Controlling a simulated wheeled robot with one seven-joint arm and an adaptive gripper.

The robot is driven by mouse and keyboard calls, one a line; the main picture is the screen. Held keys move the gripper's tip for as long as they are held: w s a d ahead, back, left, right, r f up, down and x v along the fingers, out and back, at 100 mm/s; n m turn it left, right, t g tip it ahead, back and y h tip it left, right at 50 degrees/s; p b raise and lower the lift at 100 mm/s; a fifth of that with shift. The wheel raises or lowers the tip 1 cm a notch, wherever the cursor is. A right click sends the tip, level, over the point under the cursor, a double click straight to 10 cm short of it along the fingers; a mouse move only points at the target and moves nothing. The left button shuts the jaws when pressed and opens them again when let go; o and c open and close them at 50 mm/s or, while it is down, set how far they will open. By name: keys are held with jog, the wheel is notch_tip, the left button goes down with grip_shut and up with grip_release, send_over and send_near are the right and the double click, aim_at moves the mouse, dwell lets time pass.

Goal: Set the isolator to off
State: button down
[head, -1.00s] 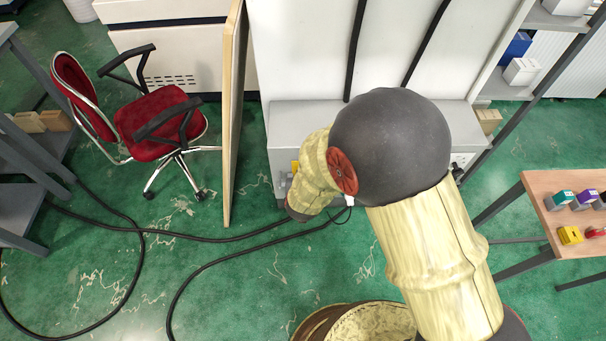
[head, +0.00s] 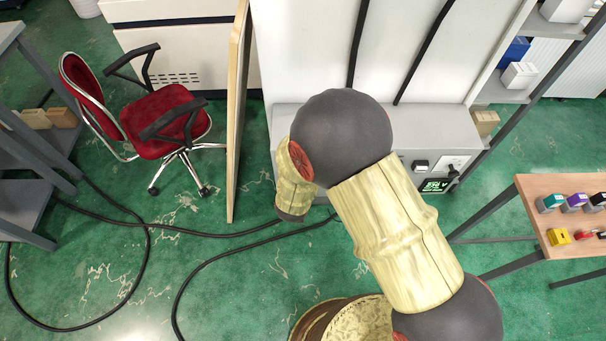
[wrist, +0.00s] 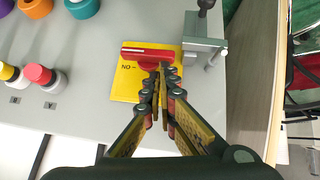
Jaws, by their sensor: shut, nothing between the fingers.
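The isolator is a yellow plate (wrist: 126,82) with a red bar handle (wrist: 146,51) on a grey panel in the wrist view. The handle lies crosswise near the top of the plate. The ON label reads upside down at the plate's left, with a short mark beside it. My gripper (wrist: 166,76) is shut and empty, its fingertips in front of the plate by the handle's middle and right part. I cannot tell whether they touch it. The fingers hide part of the plate. In the head view my arm hides the isolator and gripper.
In the wrist view, coloured buttons (wrist: 37,8) line the panel's left, and a grey latch-like fitting (wrist: 203,45) sits just right of the isolator. In the head view, a wooden board (head: 236,120) stands left of the grey cabinet (head: 452,132), with a red chair (head: 163,120) beyond. Cables cross the floor.

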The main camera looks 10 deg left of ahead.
jog(key=shift+a+n+h+p, duration=0.3)
jog(key=shift+h+p, duration=0.2)
jog(key=shift+p, duration=1.15)
jog(key=shift+s+d+f, duration=0.1)
jog(key=shift+f, duration=0.1)
jog(key=shift+a+f+n+t+h+p, duration=0.25)
jog(key=shift+a+n+h+p, duration=0.4)
jog(key=shift+p, duration=1.45)
jog(key=shift+s+f+t+h+p, duration=0.1)
jog(key=shift+f+t+h+p, duration=0.25)
jog(key=shift+h+p, duration=0.5)
jog(key=shift+a+f+n+t+h+p, duration=0.2)
jog(key=shift+f+n+t+h+p, duration=0.25)
jog(key=shift+n+h, duration=0.2)
dwell(2.5)
